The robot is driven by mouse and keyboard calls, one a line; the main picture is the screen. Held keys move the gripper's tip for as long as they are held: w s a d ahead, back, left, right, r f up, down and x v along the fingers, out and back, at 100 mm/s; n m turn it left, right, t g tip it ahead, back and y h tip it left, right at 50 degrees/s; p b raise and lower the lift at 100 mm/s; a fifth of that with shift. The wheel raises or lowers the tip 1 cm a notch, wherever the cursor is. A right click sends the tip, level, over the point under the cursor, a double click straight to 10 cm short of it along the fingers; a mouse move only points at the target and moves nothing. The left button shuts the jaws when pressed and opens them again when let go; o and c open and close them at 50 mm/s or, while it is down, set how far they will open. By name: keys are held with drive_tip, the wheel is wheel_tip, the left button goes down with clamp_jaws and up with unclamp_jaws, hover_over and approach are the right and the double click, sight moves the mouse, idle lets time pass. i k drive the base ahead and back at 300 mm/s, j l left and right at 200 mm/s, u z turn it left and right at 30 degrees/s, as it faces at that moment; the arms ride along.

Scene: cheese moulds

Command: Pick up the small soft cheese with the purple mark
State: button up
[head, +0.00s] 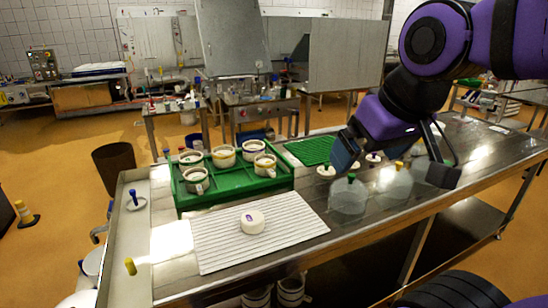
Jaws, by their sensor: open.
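The small soft cheese with the purple mark (252,222) is a low white round. It lies on a white ribbed mat (215,258) at the front of the steel table, with its purple mark facing my camera. My gripper (393,168) is open, with its two fingers spread wide. It is above the table to the right of the cheese and well apart from it. I see nothing held between its fingers.
A green tray (236,192) with several white moulds stands behind the ribbed mat. Clear domed pieces with a green knob (349,196) and an orange knob (396,181) stand below my gripper. A green mat (309,150) lies farther back. A blue-knobbed piece (135,200) stands left.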

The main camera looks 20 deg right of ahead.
sight(252, 221)
drive_tip(key=i+j+u, duration=0.3)
drive_tip(key=j, duration=0.25)
drive_tip(key=i+j+u, duration=0.25)
drive_tip(key=i+j, duration=0.15)
drive_tip(key=j, duration=0.1)
